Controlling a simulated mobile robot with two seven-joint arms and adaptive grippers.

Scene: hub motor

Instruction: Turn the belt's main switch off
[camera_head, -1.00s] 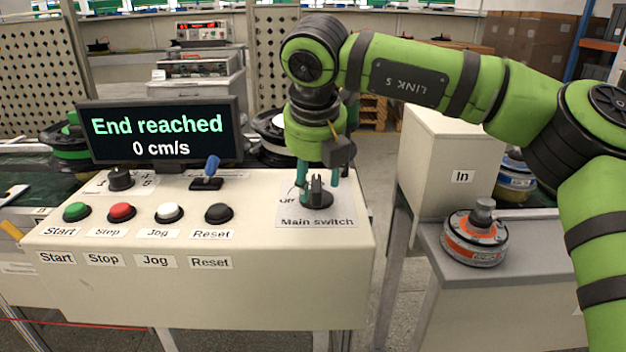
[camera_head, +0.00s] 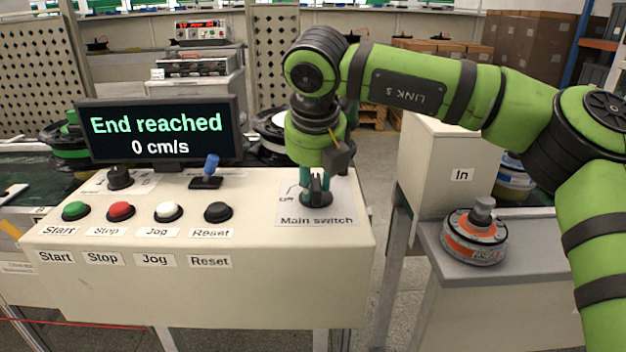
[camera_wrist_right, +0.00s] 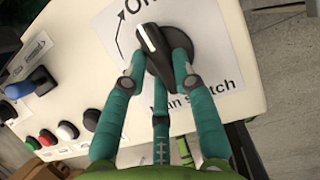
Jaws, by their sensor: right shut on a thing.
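The main switch (camera_head: 318,196) is a black rotary knob on a round black base, on a white label at the right end of the control panel. In the right wrist view the knob (camera_wrist_right: 152,42) has a white pointer line that leans to the upper left, near the arrow and the partly cut-off "On" or "Off" print. My right gripper (camera_head: 316,188) points down over the switch, its teal fingers closed around the knob. The fingers (camera_wrist_right: 165,68) also flank the knob in the right wrist view. My left gripper is not in view.
The panel (camera_head: 200,290) carries green, red, white and black buttons, a black knob (camera_head: 120,178) and a blue-tipped lever (camera_head: 208,170). The display (camera_head: 158,130) reads "End reached, 0 cm/s". At right, an orange-and-grey motor (camera_head: 474,238) sits on a grey table beside a box labelled "In" (camera_head: 440,165).

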